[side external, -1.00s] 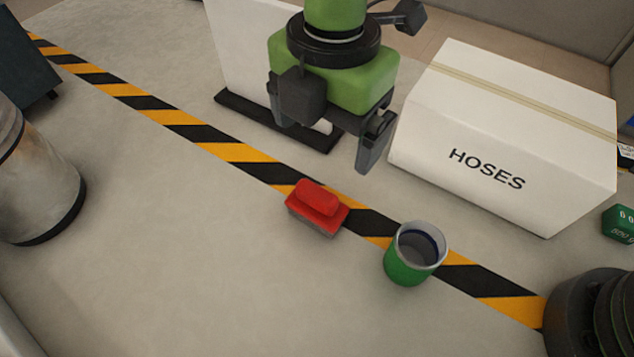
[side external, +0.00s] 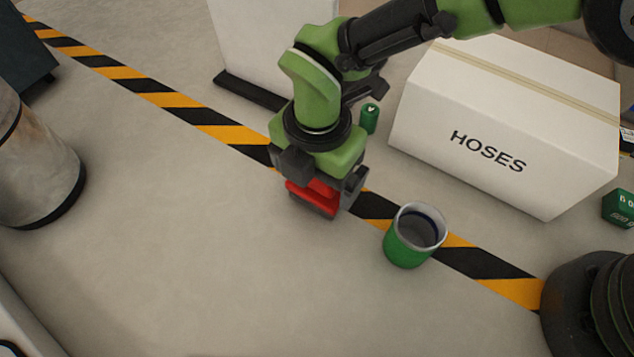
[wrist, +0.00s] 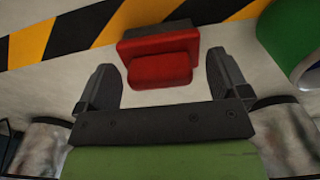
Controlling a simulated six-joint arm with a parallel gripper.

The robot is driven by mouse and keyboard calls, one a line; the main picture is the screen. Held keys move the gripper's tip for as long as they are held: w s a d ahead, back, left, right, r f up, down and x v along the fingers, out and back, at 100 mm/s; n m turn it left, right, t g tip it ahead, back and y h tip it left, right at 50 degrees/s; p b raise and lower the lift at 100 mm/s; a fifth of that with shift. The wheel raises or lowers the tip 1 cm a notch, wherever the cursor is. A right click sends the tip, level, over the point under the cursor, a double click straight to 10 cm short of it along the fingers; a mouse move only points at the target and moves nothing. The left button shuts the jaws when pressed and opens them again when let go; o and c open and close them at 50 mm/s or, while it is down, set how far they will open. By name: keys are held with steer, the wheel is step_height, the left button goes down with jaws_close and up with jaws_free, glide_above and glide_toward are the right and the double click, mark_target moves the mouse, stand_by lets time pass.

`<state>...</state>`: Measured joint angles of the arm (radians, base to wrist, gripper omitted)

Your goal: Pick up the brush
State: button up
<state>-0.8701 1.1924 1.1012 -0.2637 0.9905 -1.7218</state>
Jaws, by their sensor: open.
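The red brush (side external: 312,194) with grey bristles lies on the floor at the edge of the black and yellow striped tape. My gripper (side external: 322,192) is right over it, with a finger on either side, and partly hides it in the side view. In the wrist view the brush (wrist: 158,58) shows between and a little beyond the fingertips of my open gripper (wrist: 167,76). I cannot tell whether a finger touches it.
A green cup (side external: 410,244) stands close to the right of the brush. A white box marked HOSES (side external: 510,125) is behind it. A small green can (side external: 370,118) stands behind my gripper. A grey metal cylinder (side external: 35,165) is at left. The floor in front is clear.

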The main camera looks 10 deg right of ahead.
steer(key=c, duration=1)
